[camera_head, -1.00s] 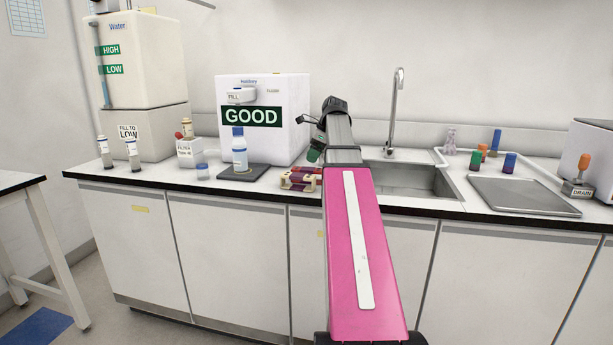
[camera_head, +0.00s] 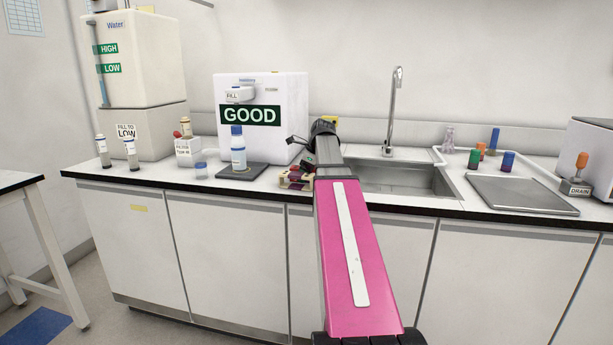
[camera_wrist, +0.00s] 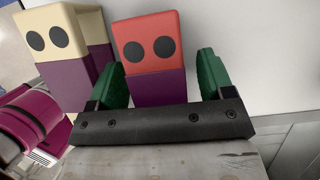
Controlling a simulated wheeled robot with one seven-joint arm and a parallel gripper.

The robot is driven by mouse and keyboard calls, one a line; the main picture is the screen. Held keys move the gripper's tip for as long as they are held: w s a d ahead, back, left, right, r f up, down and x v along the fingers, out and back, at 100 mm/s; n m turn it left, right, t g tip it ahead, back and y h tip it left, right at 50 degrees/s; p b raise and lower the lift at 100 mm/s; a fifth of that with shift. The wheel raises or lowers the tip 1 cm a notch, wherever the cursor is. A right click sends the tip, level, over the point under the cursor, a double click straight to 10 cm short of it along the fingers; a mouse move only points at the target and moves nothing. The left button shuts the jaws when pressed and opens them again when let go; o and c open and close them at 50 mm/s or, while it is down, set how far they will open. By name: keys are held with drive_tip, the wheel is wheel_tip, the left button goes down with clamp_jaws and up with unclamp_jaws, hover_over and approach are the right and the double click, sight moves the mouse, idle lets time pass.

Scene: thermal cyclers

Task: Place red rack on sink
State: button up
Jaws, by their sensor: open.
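The red rack (camera_wrist: 147,52), a block with a red top, two dark round holes and a purple lower part, sits between the two green fingertips of my gripper (camera_wrist: 160,78) in the wrist view. The fingers are open, one on each side of it; whether they touch it I cannot tell. In the head view my gripper (camera_head: 309,161) is low over the counter at the small racks (camera_head: 296,179), partly hidden by my arm. The sink (camera_head: 400,178) is a steel basin to the right of my arm.
A cream rack (camera_wrist: 62,40) with a purple lower part stands close to the left of the red one. A bottle on a dark scale (camera_head: 240,172) is left of the racks. A tall faucet (camera_head: 393,110) rises behind the sink. Several small bottles stand right of the basin.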

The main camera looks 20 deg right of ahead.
drive_tip(key=shift+f, duration=0.2)
drive_tip(key=shift+c, duration=0.3)
drive_tip(key=c, duration=1)
drive_tip(key=shift+r, duration=0.2)
drive_tip(key=shift+c, duration=0.2)
